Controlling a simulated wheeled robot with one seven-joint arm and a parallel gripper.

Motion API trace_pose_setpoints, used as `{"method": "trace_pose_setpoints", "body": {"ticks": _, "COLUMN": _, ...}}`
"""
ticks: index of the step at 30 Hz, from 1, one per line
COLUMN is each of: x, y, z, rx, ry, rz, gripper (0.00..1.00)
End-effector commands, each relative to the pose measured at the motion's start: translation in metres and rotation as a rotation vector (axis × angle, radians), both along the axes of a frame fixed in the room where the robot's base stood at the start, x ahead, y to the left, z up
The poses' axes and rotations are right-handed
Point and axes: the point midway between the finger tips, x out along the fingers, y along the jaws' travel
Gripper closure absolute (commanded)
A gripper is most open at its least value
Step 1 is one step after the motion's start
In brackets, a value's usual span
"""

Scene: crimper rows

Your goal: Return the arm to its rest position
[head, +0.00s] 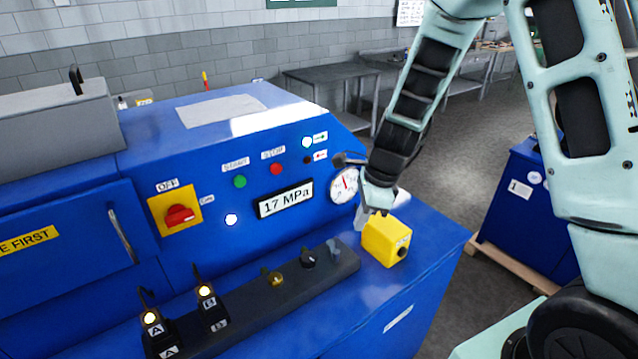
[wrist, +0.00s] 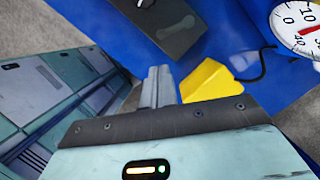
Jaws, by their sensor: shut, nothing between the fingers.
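My gripper (head: 368,214) hangs at the right end of the blue machine in the head view, just above and left of a yellow box with a black button (head: 386,241). In the wrist view the fingers of my gripper (wrist: 158,75) are together with nothing between them. The yellow box also shows in the wrist view (wrist: 207,82), just right of the fingers. I cannot tell whether the gripper touches the box. My arm reaches down from the upper right, bent at the elbow.
The blue machine (head: 300,312) carries a pressure display (head: 285,199) reading 17 MPa, a round gauge (head: 344,186) close to my gripper, a red switch (head: 180,214) and a dark block with levers (head: 280,300). A blue cabinet (head: 515,212) stands on the right. Open floor lies between.

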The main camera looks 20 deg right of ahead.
Motion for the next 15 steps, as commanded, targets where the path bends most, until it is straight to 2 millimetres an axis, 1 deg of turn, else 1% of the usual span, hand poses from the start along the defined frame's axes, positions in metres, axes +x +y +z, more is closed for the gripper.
{"method": "trace_pose_setpoints", "body": {"ticks": 3, "x": 0.000, "y": 0.001, "z": 0.000, "rx": 0.000, "ry": -0.001, "rz": 0.003, "gripper": 1.00}}
{"method": "trace_pose_setpoints", "body": {"ticks": 5, "x": -0.002, "y": 0.005, "z": -0.002, "rx": 0.001, "ry": -0.005, "rz": 0.030, "gripper": 1.00}}
{"method": "trace_pose_setpoints", "body": {"ticks": 8, "x": -0.011, "y": 0.025, "z": -0.010, "rx": 0.004, "ry": -0.025, "rz": 0.172, "gripper": 1.00}}
{"method": "trace_pose_setpoints", "body": {"ticks": 11, "x": -0.032, "y": 0.061, "z": -0.021, "rx": 0.004, "ry": -0.071, "rz": 0.457, "gripper": 1.00}}
{"method": "trace_pose_setpoints", "body": {"ticks": 12, "x": -0.044, "y": 0.077, "z": -0.026, "rx": 0.003, "ry": -0.095, "rz": 0.604, "gripper": 1.00}}
{"method": "trace_pose_setpoints", "body": {"ticks": 14, "x": -0.065, "y": 0.099, "z": -0.033, "rx": -0.004, "ry": -0.132, "rz": 0.835, "gripper": 1.00}}
{"method": "trace_pose_setpoints", "body": {"ticks": 15, "x": -0.081, "y": 0.112, "z": -0.038, "rx": -0.009, "ry": -0.157, "rz": 0.993, "gripper": 1.00}}
